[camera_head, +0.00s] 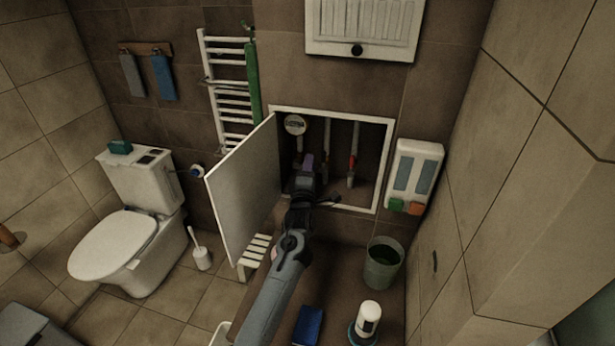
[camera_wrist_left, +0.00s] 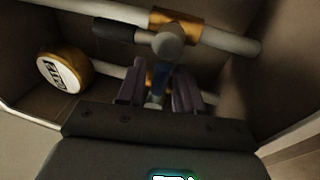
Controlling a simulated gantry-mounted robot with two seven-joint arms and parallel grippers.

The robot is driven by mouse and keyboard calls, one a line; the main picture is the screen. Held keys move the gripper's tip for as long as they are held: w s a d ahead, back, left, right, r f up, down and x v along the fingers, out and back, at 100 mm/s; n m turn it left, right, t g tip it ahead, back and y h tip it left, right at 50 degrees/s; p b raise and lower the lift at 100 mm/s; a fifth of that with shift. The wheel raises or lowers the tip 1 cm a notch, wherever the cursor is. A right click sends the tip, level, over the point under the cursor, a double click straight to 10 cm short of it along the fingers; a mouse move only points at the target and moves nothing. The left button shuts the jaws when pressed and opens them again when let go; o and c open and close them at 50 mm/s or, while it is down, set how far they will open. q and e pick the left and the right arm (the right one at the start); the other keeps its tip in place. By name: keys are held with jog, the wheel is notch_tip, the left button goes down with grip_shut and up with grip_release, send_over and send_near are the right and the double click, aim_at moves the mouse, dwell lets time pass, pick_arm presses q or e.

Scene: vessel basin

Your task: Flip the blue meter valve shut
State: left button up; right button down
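The blue valve handle (camera_wrist_left: 160,76) shows in the left wrist view, below a round grey end piece. My left gripper (camera_wrist_left: 160,92) has its two purple fingers on either side of it, with small gaps; I cannot tell whether they touch it. In the head view my left gripper (camera_head: 307,168) reaches into the open wall cabinet and hides the blue valve. The round water meter (camera_head: 295,125) is in the cabinet's upper left; it also shows in the left wrist view (camera_wrist_left: 63,72). My right gripper is not in view.
The white cabinet door (camera_head: 243,190) stands open on the left. A pipe with a red valve (camera_head: 351,165) is to the right of the gripper. A brass fitting with a black lever (camera_wrist_left: 115,31) lies close above the fingers. The white frame (camera_head: 382,165) borders the opening.

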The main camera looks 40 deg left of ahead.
pick_arm(q)
jog(key=v, duration=1)
jog(key=shift+s+f+b, duration=0.15)
jog(key=shift+s+b, duration=0.15)
jog(key=shift+b, duration=0.1)
jog(key=shift+d, duration=0.1)
